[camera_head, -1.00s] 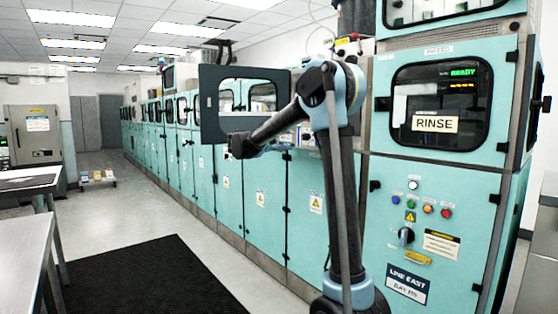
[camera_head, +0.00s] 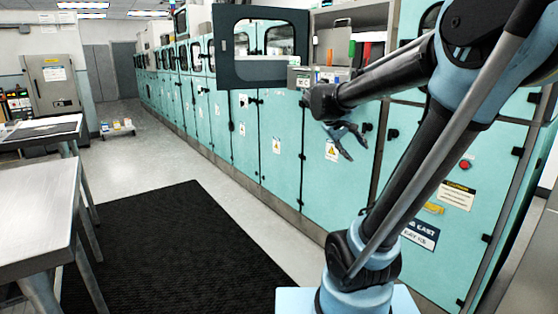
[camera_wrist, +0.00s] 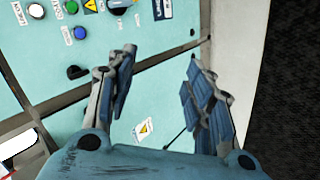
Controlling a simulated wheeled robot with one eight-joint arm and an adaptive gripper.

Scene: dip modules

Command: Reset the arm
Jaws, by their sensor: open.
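My gripper (camera_head: 347,141) hangs at the end of my arm in the head view, in front of the teal cabinet doors. In the wrist view my gripper (camera_wrist: 160,85) has its two fingers spread apart, with nothing between them. It is open and empty. The teal cabinet front (camera_wrist: 150,60) lies behind the fingers, with a warning label (camera_wrist: 144,129) below and between them. My arm bends up to the right and back down to the gripper.
An open dark-framed door (camera_head: 262,46) sticks out above the gripper's left. A module box (camera_head: 322,76) with red and green parts stands in the opening beside it. A black mat (camera_head: 165,250) covers the floor. A metal table (camera_head: 35,205) stands at the left.

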